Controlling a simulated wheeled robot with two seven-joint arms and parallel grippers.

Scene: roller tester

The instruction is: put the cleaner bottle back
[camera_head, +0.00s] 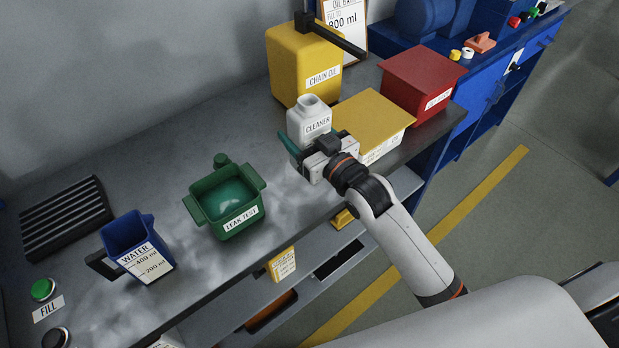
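The white cleaner bottle (309,116), labelled CLEANER, stands upright on the grey bench, beside the yellow chain oil can. Its lower front is hidden by my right gripper (315,141). That gripper reaches in from the right at the bottle's near side. Its teal fingers show wide apart, one at the bottle's lower left and a sliver at its right, so it looks open. I cannot tell whether either finger touches the bottle. My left gripper is not in view.
A yellow CHAIN OIL can (304,62), a yellow-lidded box (372,117) and a red-lidded box (423,78) crowd the bottle's back and right. A green LEAK TEST tub (224,203) and blue WATER jug (138,246) stand left. Bench (170,190) is clear between tub and wall.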

